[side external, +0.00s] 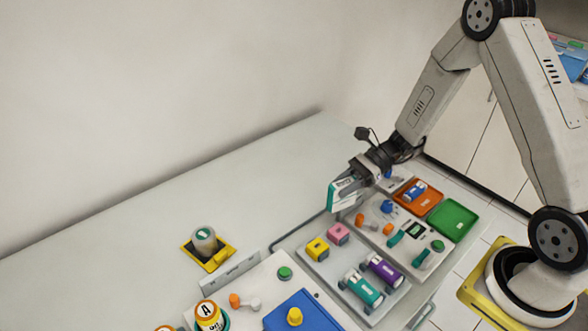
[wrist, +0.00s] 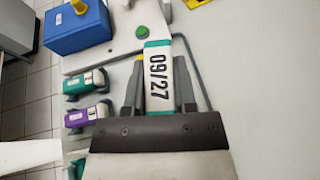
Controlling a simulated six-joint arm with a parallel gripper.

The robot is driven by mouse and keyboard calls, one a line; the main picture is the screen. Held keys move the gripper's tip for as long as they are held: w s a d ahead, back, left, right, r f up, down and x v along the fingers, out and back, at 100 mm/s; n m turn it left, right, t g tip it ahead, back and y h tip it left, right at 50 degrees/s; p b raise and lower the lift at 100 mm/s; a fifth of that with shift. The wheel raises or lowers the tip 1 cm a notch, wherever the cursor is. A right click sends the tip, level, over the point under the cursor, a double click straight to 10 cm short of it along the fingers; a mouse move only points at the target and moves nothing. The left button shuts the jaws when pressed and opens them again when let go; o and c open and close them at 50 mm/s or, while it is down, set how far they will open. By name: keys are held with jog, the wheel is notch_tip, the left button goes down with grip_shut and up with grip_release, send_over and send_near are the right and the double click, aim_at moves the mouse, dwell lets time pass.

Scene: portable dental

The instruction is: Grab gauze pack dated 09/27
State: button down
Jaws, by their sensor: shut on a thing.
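The gauze pack (wrist: 158,75) is white with teal ends and black print reading 09/27 in the wrist view. My gripper (wrist: 158,88) is shut on it, with a dark finger on each side of the pack. In the side external view the pack (side external: 341,193) is held at the tip of my gripper (side external: 350,183), above the far edge of the tray unit.
Below is a grey tray unit (side external: 318,262) with yellow and pink blocks and teal and purple cylinders. An orange tray (side external: 432,206) and a green tray (side external: 453,221) lie to the right. A blue box (side external: 305,312) stands in front. The counter (side external: 130,262) at left is largely clear.

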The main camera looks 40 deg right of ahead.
jog(key=shift+s+d+r, duration=0.1)
jog(key=shift+s+r, duration=0.25)
jog(key=shift+s, duration=0.5)
jog(key=shift+s+a+r, duration=0.1)
jog(key=shift+s+r, duration=0.3)
jog(key=shift+s, duration=0.4)
jog(key=shift+s+d+r, duration=0.1)
jog(key=shift+s+r, duration=0.25)
jog(key=shift+s, duration=0.5)
